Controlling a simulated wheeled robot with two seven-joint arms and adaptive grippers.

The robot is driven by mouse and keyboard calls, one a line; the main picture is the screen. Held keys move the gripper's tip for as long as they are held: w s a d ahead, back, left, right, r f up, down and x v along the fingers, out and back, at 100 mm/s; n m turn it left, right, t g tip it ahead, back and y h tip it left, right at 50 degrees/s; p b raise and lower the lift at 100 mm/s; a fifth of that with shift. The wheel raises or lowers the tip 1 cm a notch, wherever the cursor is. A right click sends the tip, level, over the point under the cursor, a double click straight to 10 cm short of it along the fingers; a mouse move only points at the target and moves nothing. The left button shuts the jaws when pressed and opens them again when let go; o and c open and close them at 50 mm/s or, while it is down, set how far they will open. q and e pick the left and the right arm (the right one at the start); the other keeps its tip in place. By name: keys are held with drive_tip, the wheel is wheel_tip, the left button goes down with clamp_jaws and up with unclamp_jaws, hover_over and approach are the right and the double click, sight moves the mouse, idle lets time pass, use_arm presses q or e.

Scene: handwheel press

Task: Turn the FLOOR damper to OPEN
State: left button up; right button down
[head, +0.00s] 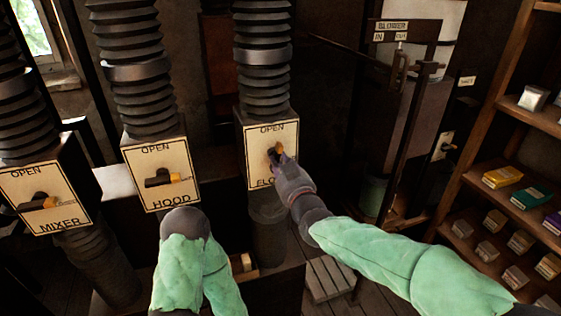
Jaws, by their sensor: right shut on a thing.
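The FLOOR damper is a dark box with a cream plate (258,134) in the middle of the head view, marked OPEN at the top and FLOOR at the bottom. Its short lever (281,149) has a yellow tip that shows at the right of the plate's middle, pointing right and seemingly slightly up. My right gripper (279,157) is shut on this lever, coming in from the lower right. It hides part of the lever and the end of the word FLOOR. My left arm shows at the bottom, but its gripper cannot be seen.
The HOOD damper plate (160,190) and the MIXER damper plate (42,217) stand to the left, each with a yellow-tipped lever. Black ribbed ducts rise above all three. A BLOWER lever post (408,140) and shelves (500,215) with small boxes stand at right.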

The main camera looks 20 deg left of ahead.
drive_tip(key=shift+f+n+p, duration=0.1)
drive_tip(key=shift+n+p, duration=0.25)
drive_tip(key=shift+n, duration=1.15)
drive_tip(key=c, duration=1.1)
unclamp_jaws()
drive_tip(key=shift+c, duration=0.2)
drive_tip(key=shift+s+d, duration=0.1)
drive_tip(key=v, duration=1.1)
drive_tip(key=shift+s+d, duration=0.25)
drive_tip(key=shift+s, duration=0.05)
